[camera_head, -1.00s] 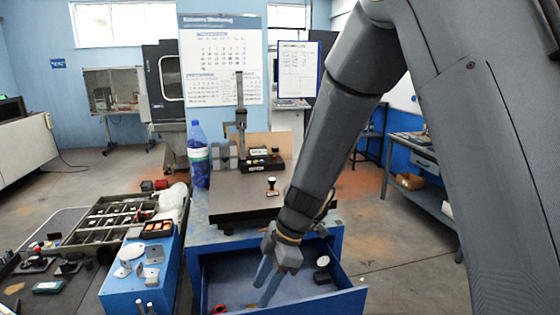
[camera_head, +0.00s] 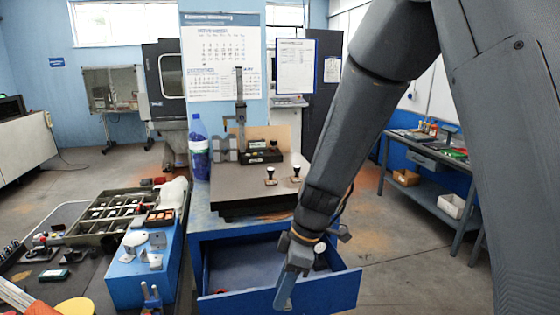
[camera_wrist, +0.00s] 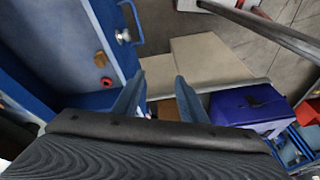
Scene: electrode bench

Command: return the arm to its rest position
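My arm reaches down from the upper right in the head view. My gripper (camera_head: 285,292) is at its lower end, over the front of the open blue drawer (camera_head: 337,291). In the wrist view the two blue fingertips of my gripper (camera_wrist: 158,92) stand well apart with nothing between them. Part of the drawer is hidden behind my arm in the head view.
A dark plate (camera_head: 240,190) on the bench carries two small knobbed pieces (camera_head: 270,177). A blue bottle (camera_head: 199,150) stands at its left. A compartment tray (camera_head: 92,238) and a blue block (camera_head: 122,285) are at the left. Open floor (camera_head: 405,270) lies right of the drawer.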

